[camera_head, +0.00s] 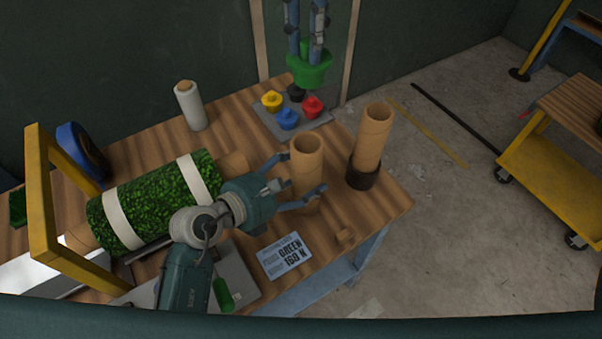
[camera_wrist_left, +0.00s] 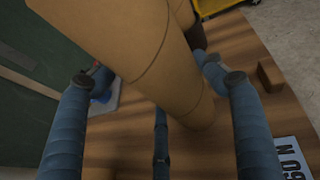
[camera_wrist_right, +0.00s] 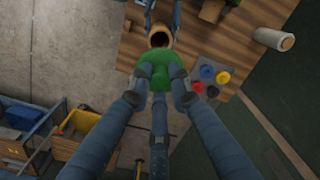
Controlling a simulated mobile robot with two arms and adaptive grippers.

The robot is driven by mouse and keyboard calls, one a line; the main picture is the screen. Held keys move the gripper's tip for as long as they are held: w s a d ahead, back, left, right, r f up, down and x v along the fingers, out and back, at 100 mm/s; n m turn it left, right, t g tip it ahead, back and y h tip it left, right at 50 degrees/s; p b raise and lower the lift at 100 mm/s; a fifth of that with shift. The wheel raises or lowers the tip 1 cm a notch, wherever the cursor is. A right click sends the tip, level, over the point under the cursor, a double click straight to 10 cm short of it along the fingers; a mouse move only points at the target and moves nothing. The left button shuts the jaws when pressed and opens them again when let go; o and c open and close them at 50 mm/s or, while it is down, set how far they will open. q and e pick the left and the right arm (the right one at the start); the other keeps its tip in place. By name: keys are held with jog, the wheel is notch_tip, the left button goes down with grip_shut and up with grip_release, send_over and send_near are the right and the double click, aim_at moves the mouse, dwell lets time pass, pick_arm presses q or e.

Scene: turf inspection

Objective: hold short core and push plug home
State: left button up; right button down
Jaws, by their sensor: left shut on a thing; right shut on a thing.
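The short core (camera_head: 307,172) is a tan tube upright near the table's right end, its top open. My left gripper (camera_head: 297,182) is shut on it from the side, a finger on each side; the left wrist view shows the core (camera_wrist_left: 165,60) between the fingers (camera_wrist_left: 155,80). The green plug (camera_head: 309,72) is in my right gripper (camera_head: 308,54), above and apart from the core in the head view. In the right wrist view the fingers (camera_wrist_right: 161,82) grip the plug (camera_wrist_right: 154,65), with the core's open mouth (camera_wrist_right: 160,38) beyond it.
A taller core (camera_head: 371,140) stands in a dark holder (camera_head: 361,177) right of the short core. A grey tray (camera_head: 262,122) holds yellow, blue, red and black plugs. A card (camera_head: 285,256) reads "GREEN 160 N".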

notch_tip(320, 180, down, 13)
dwell(2.0)
dwell(0.5)
jog(key=shift+f, duration=2)
jog(key=shift+s+f, duration=0.1)
jog(key=shift+f, duration=0.3)
jog(key=shift+f, duration=0.3)
dwell(0.6)
jog(key=shift+r, duration=0.1)
